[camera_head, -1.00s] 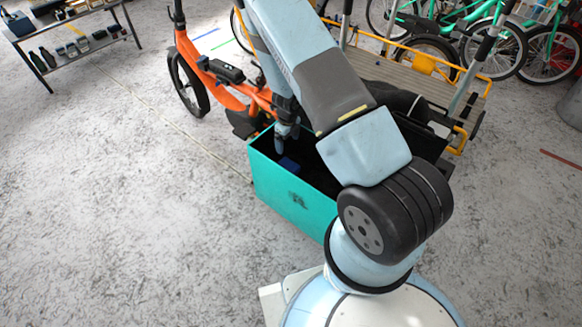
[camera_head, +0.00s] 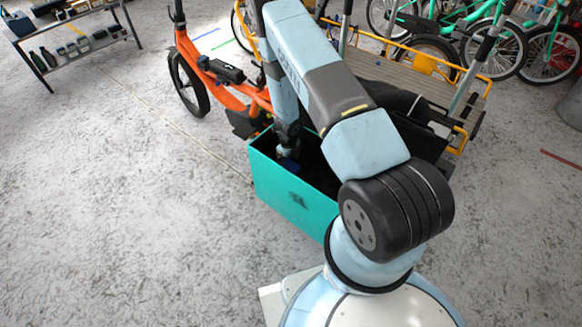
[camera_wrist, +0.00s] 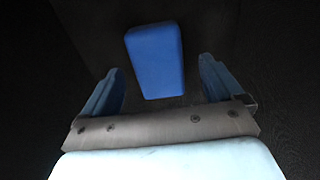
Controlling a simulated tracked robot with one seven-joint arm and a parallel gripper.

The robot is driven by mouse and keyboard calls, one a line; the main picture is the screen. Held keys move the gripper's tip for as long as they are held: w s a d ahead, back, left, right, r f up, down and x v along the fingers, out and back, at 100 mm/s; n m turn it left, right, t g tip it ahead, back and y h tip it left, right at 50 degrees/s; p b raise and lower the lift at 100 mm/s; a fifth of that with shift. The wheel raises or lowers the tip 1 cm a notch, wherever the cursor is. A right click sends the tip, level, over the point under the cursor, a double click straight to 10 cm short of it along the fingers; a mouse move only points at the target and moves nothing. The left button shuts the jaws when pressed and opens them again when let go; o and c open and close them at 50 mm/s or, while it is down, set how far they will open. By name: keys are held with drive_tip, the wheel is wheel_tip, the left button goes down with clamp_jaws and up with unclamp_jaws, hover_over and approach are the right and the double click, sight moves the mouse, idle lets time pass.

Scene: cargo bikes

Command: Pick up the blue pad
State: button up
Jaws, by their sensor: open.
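The blue pad (camera_wrist: 155,60) is a small rounded block lying on the dark floor of the teal box. In the wrist view it lies ahead of and between my two open fingers, with a gap on each side and no visible contact. My gripper (camera_wrist: 160,85) is open and empty. In the head view my gripper (camera_head: 288,158) reaches down inside the teal box (camera_head: 290,196), near its left end. Only a small bit of the blue pad (camera_head: 290,166) shows there, mostly hidden by my gripper.
The box's dark walls surround my gripper closely. A shelf (camera_head: 75,45) with small items stands far left. The floor left of the box is clear.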

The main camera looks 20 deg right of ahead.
sight(289, 164)
drive_tip(key=shift+f, duration=1.5)
drive_tip(key=c, duration=1)
